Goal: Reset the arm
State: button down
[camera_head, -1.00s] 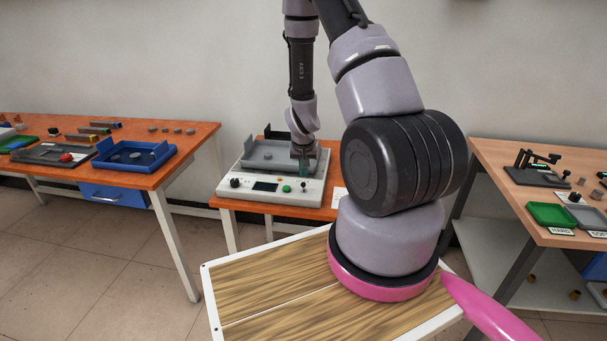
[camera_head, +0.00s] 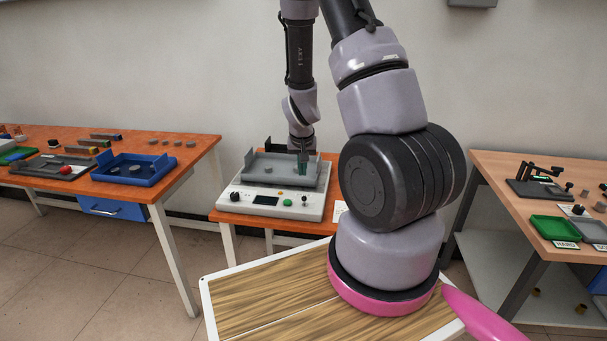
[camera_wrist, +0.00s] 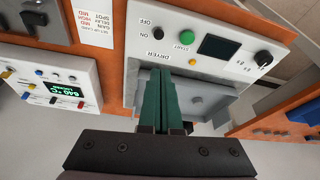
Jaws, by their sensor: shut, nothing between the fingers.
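My gripper (camera_head: 303,168) is over the grey tray part of the dryer, near its right side in the head view. In the wrist view its two green fingers (camera_wrist: 160,76) are together with nothing between them. The dryer (camera_head: 275,206) is a white box with a display, a green button and knobs on its front panel; the panel (camera_wrist: 205,38) also shows in the wrist view, marked DRYER. The grey tray (camera_head: 285,168) sits on top of it. A small dark round piece (camera_wrist: 197,99) lies in the tray. The fingers partly cover the tray.
The dryer stands on an orange table. To the left, another orange table holds a blue tray (camera_head: 135,172) and several small parts. To the right, a wooden table holds a green tray (camera_head: 553,228). A box with a green display (camera_wrist: 62,92) is beside the dryer.

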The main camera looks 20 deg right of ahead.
jog(key=shift+s+a+r, duration=0.35)
jog(key=shift+s+r, duration=0.25)
jog(key=shift+s, duration=0.05)
jog(key=s+a+r+t+y, duration=0.1)
jog(key=s+a+r, duration=0.15)
jog(key=r, duration=0.85)
jog(key=s+a+r+t+y, duration=0.1)
jog(key=a+r+y, duration=0.15)
jog(key=r, duration=0.75)
jog(key=s+a+r+t, duration=0.1)
jog(key=s+a+r, duration=0.3)
jog(key=s+r, duration=1.1)
jog(key=shift+s+n+t, duration=0.3)
jog(key=shift+s+n, duration=0.1)
jog(key=shift+s, duration=0.05)
